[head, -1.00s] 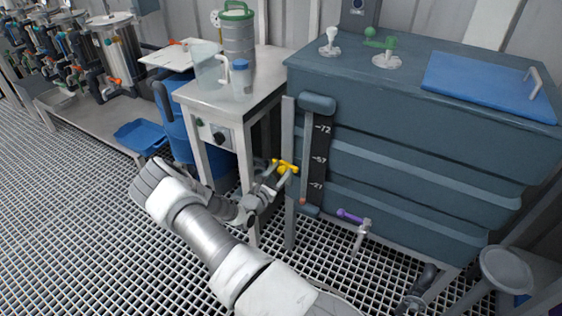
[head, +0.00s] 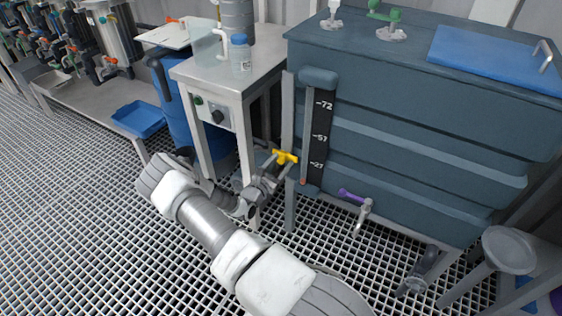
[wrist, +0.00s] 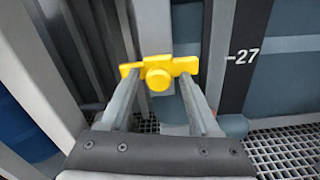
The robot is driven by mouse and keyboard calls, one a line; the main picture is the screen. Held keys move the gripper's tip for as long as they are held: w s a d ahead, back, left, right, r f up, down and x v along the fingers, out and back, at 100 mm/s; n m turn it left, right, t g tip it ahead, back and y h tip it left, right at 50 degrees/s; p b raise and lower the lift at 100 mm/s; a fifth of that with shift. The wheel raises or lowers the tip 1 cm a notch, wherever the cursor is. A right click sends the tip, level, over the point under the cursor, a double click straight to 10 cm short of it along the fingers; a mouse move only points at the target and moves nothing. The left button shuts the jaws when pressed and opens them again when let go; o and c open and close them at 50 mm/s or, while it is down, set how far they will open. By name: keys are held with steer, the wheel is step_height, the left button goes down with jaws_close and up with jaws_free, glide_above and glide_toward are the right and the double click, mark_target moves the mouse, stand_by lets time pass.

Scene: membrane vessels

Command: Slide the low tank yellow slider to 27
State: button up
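My gripper (head: 272,167) is at the slider. Its two fingers stand apart, one on each side of the knob, with visible gaps beside it. The fingertips meet the crossbar in the picture; whether they touch it I cannot tell.
The blue-grey tank (head: 420,120) fills the right. A purple-handled tap (head: 352,196) sticks out low on its front. A metal side table (head: 225,80) and a blue barrel (head: 172,105) stand left of the gauge. Open grating lies in front.

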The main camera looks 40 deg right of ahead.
steer(key=shift+r, duration=0.1)
steer(key=shift+s+a, duration=0.1)
steer(key=shift+a, duration=0.25)
steer(key=p+v, duration=0.4)
steer(key=v, duration=1.2)
steer(key=shift+s+a, duration=0.15)
steer(key=shift+a, duration=0.15)
